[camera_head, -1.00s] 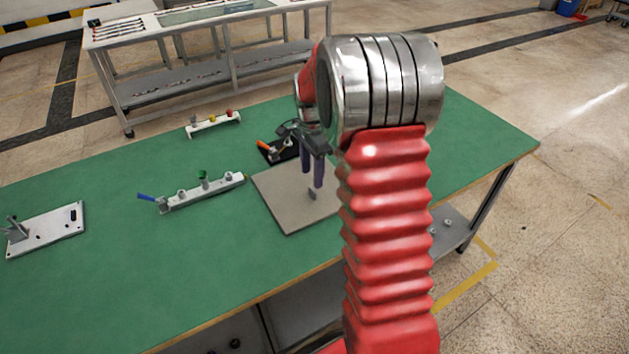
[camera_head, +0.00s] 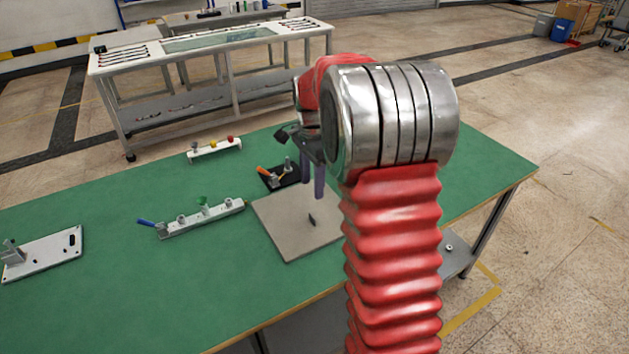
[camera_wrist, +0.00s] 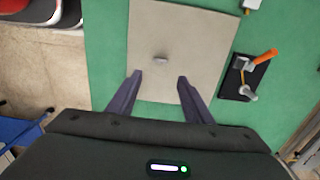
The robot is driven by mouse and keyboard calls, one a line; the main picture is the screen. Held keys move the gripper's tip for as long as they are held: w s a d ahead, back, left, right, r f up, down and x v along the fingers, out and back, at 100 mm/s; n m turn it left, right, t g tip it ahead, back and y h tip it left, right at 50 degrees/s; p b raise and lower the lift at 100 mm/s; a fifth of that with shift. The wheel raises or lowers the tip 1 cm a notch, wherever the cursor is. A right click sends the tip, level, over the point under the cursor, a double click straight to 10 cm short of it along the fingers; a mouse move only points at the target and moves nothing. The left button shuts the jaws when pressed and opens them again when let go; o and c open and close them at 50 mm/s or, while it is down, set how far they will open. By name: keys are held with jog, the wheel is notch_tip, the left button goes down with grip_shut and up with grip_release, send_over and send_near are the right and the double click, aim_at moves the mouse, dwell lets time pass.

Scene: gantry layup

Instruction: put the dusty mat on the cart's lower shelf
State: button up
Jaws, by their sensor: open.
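A flat square grey-beige mat (camera_head: 283,228) lies on the green tabletop, with a small dark tab (camera_head: 311,219) standing up near its middle. The mat (camera_wrist: 190,35) and the tab (camera_wrist: 161,59) also show in the wrist view. My gripper (camera_head: 312,190) points down above the mat, apart from the tab. In the wrist view my gripper (camera_wrist: 159,74) has its two purple fingers wide apart with nothing between them. My arm hides the mat's right side in the head view. A grey wheeled frame with a lower shelf (camera_head: 185,104) stands behind the table; I cannot tell whether it is the cart.
A black block with an orange-handled clamp (camera_head: 280,176) sits close behind the mat. A fixture rail (camera_head: 203,218), a white strip with coloured knobs (camera_head: 214,150) and a white plate (camera_head: 42,255) are to the left. The green table (camera_head: 150,300) is clear at front left.

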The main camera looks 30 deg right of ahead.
jog(key=s+a+r+n+t, duration=0.2)
jog(key=s+a+r+n, duration=0.6)
jog(key=s+a+r, duration=0.2)
jog(key=s+a+n+t, duration=0.1)
jog(key=s+a+n, duration=0.3)
jog(key=s, duration=0.4)
jog(key=s+a+n+t, duration=0.2)
jog(key=s+a+n, duration=0.3)
jog(key=s, duration=0.3)
jog(key=shift+r+n+t, duration=0.3)
jog(key=shift+r+n, duration=0.05)
jog(key=shift+n, duration=0.15)
jog(key=shift+c, duration=0.3)
